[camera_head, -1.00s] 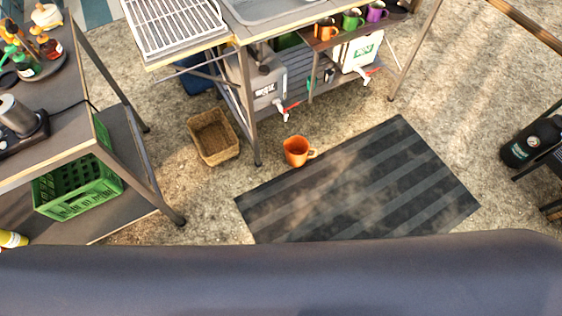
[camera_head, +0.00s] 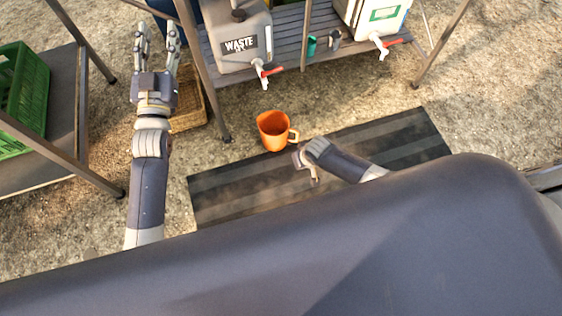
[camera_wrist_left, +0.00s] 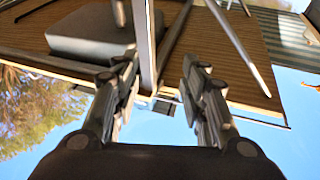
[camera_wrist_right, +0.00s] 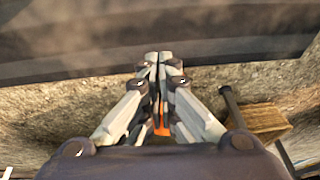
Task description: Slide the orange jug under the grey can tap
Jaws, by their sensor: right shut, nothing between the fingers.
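The orange jug (camera_head: 272,132) stands upright on the ground at the far edge of the striped mat, its handle to the right. The grey can (camera_head: 229,38), marked WASTE, sits on a low slatted shelf behind it. Its white tap with a red lever (camera_head: 262,74) juts out past the shelf edge, above and behind the jug. My right gripper (camera_head: 304,163) is low over the mat, just right of the jug and apart from it. In the right wrist view its fingers (camera_wrist_right: 158,62) are shut, with a bit of orange showing behind them. My left gripper (camera_head: 157,42) is raised at the left, open and empty.
A white can (camera_head: 372,20) with a similar tap (camera_head: 383,45) stands right on the shelf. A table leg (camera_head: 203,85) rises left of the jug. A green crate (camera_head: 20,95) is far left.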

